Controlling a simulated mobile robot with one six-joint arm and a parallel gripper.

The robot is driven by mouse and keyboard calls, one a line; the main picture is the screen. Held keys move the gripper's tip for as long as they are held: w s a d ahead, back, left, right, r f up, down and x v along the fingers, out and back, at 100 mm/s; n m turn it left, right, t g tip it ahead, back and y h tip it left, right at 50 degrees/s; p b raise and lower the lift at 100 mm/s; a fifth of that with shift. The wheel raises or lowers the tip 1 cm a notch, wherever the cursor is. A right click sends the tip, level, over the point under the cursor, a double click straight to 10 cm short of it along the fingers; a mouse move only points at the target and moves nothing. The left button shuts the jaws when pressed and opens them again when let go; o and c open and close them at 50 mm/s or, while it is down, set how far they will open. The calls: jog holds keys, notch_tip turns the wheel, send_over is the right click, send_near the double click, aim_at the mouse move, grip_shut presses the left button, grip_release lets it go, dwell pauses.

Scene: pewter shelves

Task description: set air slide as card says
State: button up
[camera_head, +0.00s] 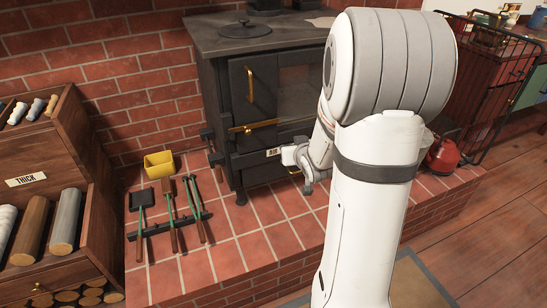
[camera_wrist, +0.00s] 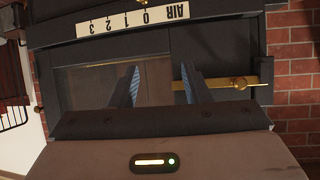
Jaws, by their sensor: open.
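The black stove (camera_head: 228,95) stands on the brick hearth. Its pale AIR plate (camera_head: 273,152) is low on the front; in the wrist view the plate (camera_wrist: 135,18) appears upside down with the marks 0, 1, 2, 3. A small brass piece (camera_head: 294,171) shows below my gripper; I cannot tell if it is the air slide. My gripper (camera_wrist: 160,85) is open and empty, its fingers pointing at the stove front. In the head view my gripper (camera_head: 298,160) is just right of the plate, partly hidden by my arm. I see no readable card.
A brass door latch (camera_head: 255,126) lies above the plate, near one finger in the wrist view (camera_wrist: 220,83). A red kettle (camera_head: 441,154) and black guard (camera_head: 490,85) are right. A wooden log rack (camera_head: 60,130) is far left.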

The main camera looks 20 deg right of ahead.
jog(key=w+d+f+m+t+y+b, duration=0.1)
jog(key=d+f+t+b, duration=0.2)
jog(key=f, duration=0.4)
jog(key=d+f+t+y+b, duration=0.1)
jog(key=d+f+t+b, duration=0.1)
jog(key=f+b, duration=0.5)
jog(key=w, duration=0.8)
jog(key=shift+a+f+t, duration=0.15)
jog(key=shift+a+t, duration=0.15)
jog(key=shift+a, duration=0.05)
grip_shut()
